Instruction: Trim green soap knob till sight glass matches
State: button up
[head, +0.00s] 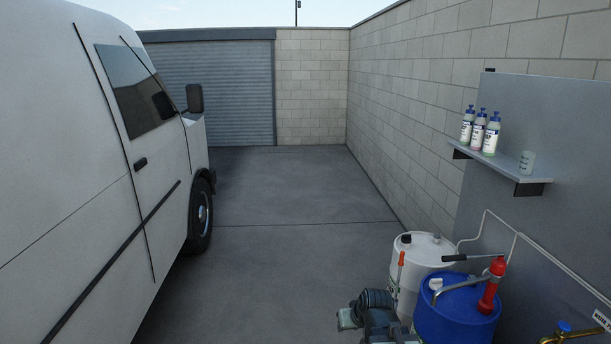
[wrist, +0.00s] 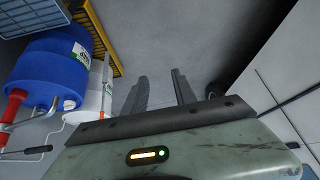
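I see no green soap knob and no sight glass in either view. My gripper (wrist: 160,83) shows in the wrist view with its two dark fingers apart and only bare concrete between them. It touches nothing there. In the head view part of my arm shows low, left of the drums, and my fingertips cannot be made out.
A blue drum (head: 455,318) with a red hand pump (head: 490,285) and a white drum (head: 425,253) stand beside the grey panel (head: 560,130). Its shelf (head: 500,170) holds bottles and a cup. A white van (head: 95,190) stands left; the middle floor is clear.

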jog(key=s+d+f+m+g, duration=0.1)
jog(key=s+d+g, duration=0.1)
jog(key=s, duration=0.4)
jog(key=s+d+f+g+h, duration=0.1)
jog(key=s+f+g, duration=0.1)
jog(key=s+g, duration=0.2)
jog(key=s, duration=0.2)
jog(key=shift+s+d+f+m+h, duration=0.25)
jog(key=shift+s+d+m+h, duration=0.05)
jog(key=shift+s+d+m, duration=0.1)
jog(key=shift+w, duration=0.1)
grip_shut()
